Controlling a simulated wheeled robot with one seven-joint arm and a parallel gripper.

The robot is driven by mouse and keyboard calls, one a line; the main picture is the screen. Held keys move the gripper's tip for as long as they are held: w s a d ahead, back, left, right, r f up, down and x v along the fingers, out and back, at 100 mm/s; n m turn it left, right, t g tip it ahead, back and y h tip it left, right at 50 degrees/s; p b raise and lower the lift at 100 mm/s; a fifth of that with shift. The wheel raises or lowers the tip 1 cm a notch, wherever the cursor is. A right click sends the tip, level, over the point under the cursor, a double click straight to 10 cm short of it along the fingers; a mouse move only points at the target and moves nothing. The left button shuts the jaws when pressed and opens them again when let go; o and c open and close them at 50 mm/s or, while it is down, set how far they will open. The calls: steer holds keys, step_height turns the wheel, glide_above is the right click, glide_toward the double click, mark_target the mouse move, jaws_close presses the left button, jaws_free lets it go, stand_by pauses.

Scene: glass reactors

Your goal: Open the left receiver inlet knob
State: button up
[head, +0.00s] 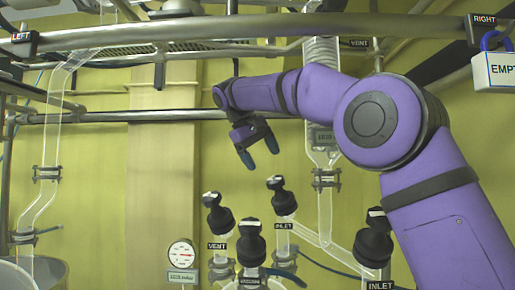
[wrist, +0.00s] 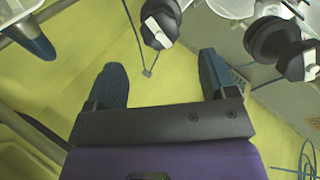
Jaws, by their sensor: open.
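Two black knobs have INLET labels in the head view. The left one (head: 283,198) stands upright on a glass neck, with a white mark on its top. The right one (head: 373,242) is nearer, at the lower right. I cannot tell for certain which is the left receiver's. My gripper (head: 259,155) is open and empty, its blue fingers pointing down, above the left inlet knob in the picture and apart from it. In the wrist view my gripper (wrist: 160,68) shows both fingers spread. A black knob (wrist: 160,24) lies beyond the gap between them; which knob is unclear.
A VENT knob (head: 217,214) and a vacuum knob (head: 250,243) stand close by. Glass tubes (head: 320,130) rise behind my arm. Metal rails (head: 150,117) cross the frame. A padlock-shaped EMPTY tag (head: 497,70) hangs at right. Another black knob (wrist: 278,42) shows in the wrist view.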

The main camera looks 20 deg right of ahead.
steer(key=v, duration=0.2)
steer(key=shift+a+r, duration=0.2)
steer(key=shift+r, duration=0.15)
steer(key=shift+s, duration=0.1)
